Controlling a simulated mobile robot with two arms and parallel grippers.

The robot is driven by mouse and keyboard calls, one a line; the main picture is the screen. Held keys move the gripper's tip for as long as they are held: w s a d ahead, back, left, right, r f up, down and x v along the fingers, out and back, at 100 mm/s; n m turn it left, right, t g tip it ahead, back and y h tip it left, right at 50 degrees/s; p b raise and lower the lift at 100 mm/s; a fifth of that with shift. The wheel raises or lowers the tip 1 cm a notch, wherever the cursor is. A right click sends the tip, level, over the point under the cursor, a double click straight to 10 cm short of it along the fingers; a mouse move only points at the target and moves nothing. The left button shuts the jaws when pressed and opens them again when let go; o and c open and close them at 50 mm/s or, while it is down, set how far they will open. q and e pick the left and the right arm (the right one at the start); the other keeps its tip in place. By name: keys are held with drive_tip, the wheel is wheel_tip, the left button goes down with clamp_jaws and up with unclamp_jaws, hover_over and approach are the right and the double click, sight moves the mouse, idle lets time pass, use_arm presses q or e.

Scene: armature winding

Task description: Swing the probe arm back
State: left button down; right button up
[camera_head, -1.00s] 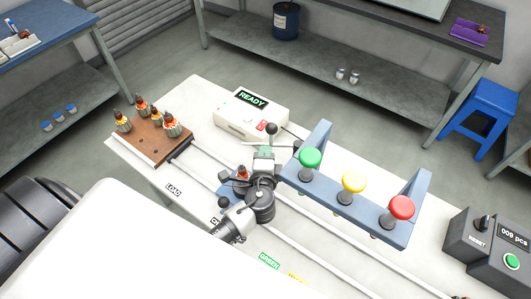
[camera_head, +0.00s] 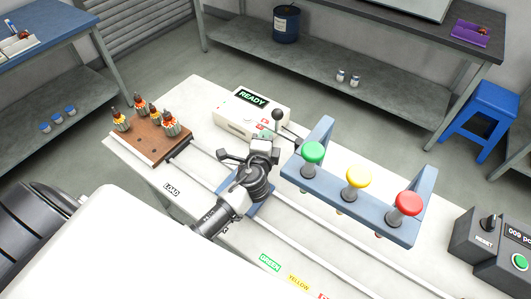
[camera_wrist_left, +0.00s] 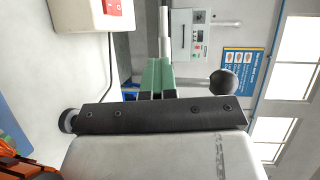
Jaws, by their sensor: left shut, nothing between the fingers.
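The probe arm shows as a thin rod with a black ball knob (camera_head: 278,115), upright beside the white tester box (camera_head: 237,113). My left gripper (camera_head: 263,136) is shut and empty, just below and to the left of the knob. In the left wrist view, the green fingers (camera_wrist_left: 157,76) are together, and the black knob (camera_wrist_left: 222,82) is to their right. I cannot tell whether the fingers touch the rod. The blue carriage (camera_head: 262,207) on the rails is partly hidden under my gripper and wrist. My right gripper is not in view.
A wooden block (camera_head: 152,139) holds several wound armatures at the left. A blue bracket (camera_head: 340,207) with green, yellow and red knobs stands close to the right of my gripper. A counter box (camera_head: 495,243) is at the right edge. The tester display reads READY.

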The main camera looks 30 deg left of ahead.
use_arm(q)
drive_tip(key=shift+w+a+r, duration=0.15)
drive_tip(key=shift+w+r, duration=0.05)
drive_tip(key=shift+r, duration=0.15)
drive_tip(key=shift+s, duration=0.1)
drive_tip(key=f+b+v, duration=0.1)
drive_tip(key=b+v, duration=0.1)
drive_tip(key=v, duration=0.9)
idle(0.5)
